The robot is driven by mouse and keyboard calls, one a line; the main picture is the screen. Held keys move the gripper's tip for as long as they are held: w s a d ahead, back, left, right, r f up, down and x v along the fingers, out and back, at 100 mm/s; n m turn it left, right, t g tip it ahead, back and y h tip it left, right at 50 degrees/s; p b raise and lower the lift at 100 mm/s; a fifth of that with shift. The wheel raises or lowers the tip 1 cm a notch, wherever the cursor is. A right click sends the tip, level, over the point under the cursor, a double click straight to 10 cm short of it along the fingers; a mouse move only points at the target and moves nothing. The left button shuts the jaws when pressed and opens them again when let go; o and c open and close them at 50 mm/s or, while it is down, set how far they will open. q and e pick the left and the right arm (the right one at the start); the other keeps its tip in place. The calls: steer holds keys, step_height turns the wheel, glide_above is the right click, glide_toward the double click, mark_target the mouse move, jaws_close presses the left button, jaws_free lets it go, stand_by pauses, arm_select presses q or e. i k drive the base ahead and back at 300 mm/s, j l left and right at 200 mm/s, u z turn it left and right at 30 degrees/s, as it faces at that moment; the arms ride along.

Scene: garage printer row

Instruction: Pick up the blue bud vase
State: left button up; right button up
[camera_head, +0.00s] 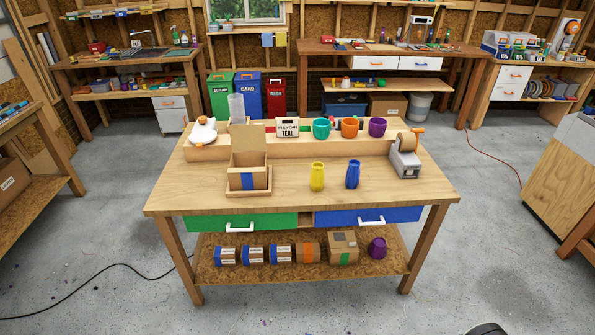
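The blue bud vase (353,175) stands upright on the wooden workbench (285,198), right of the middle and near the front edge. A yellow vase (317,177) of similar shape stands just to its left, with a small gap between them. Neither of my grippers shows in the head view, and nothing touches the blue vase.
An open cardboard box (248,172) sits in a wooden tray left of the vases. A tape dispenser (405,155) stands at the right. A raised shelf behind holds teal (321,128), orange (349,127) and purple (377,127) pots. The bench top around the vases is clear.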

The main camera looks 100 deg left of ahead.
mark_target(352, 177)
steer(key=j+u, duration=0.2)
steer(key=u, duration=3.25)
steer(key=i+l+u, duration=0.1)
steer(key=u, duration=0.3)
steer(key=i+l+u, duration=0.1)
steer(key=l+u, duration=0.15)
steer(key=u, duration=0.15)
steer(key=l+u, duration=0.2)
steer(key=u, duration=0.2)
steer(key=l+u, duration=0.45)
steer(key=l, duration=0.65)
